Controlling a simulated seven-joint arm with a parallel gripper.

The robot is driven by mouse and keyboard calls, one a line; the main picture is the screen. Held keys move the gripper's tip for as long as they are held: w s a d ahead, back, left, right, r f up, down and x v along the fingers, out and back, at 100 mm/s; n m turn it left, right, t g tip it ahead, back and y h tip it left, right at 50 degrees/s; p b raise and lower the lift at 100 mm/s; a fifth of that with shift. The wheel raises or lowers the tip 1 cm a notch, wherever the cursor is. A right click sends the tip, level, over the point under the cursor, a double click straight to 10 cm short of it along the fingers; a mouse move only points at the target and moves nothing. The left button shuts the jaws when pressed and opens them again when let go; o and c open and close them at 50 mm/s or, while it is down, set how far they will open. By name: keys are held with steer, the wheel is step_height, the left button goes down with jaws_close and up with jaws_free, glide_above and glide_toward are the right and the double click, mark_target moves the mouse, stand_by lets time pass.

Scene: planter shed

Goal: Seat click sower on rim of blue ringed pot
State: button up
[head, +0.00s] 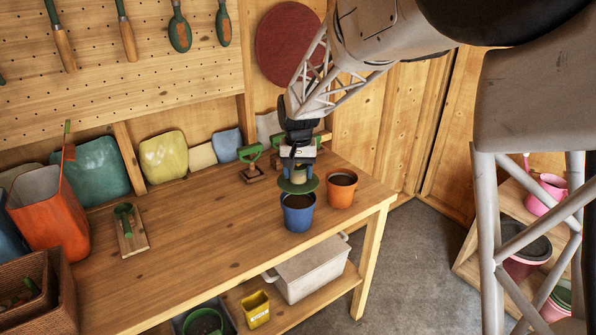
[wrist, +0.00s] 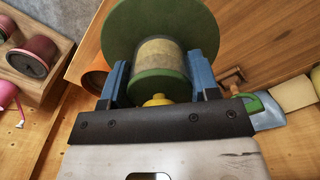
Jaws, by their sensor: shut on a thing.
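My gripper (head: 298,166) is shut on the click sower, a green body with a beige band, a wide green disc (head: 299,187) and a yellow knob. In the wrist view, my gripper's blue fingers (wrist: 161,78) stand either side of the sower's banded body (wrist: 160,62). In the head view, the disc is low over the far part of the blue pot's opening. The blue pot (head: 298,217) stands upright on the bench with dark soil inside. I cannot tell whether the disc touches its rim. The sower hides the blue pot in the wrist view.
An orange pot (head: 341,190) stands close right of the blue pot. A green-handled tool (head: 252,163) on a wooden block is behind left. Another green tool (head: 126,220) lies on a board at left. The bench (head: 205,245) is clear between that board and the blue pot.

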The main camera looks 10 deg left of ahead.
mark_target(298, 186)
steer(key=shift+f, duration=0.1)
steer(key=shift+f, duration=1.95)
steer(key=shift+f, duration=0.85)
stand_by(0.4)
steer(key=o, duration=0.9)
steer(key=shift+o, duration=0.2)
steer(key=shift+r, duration=0.15)
steer(key=shift+r, duration=3.8)
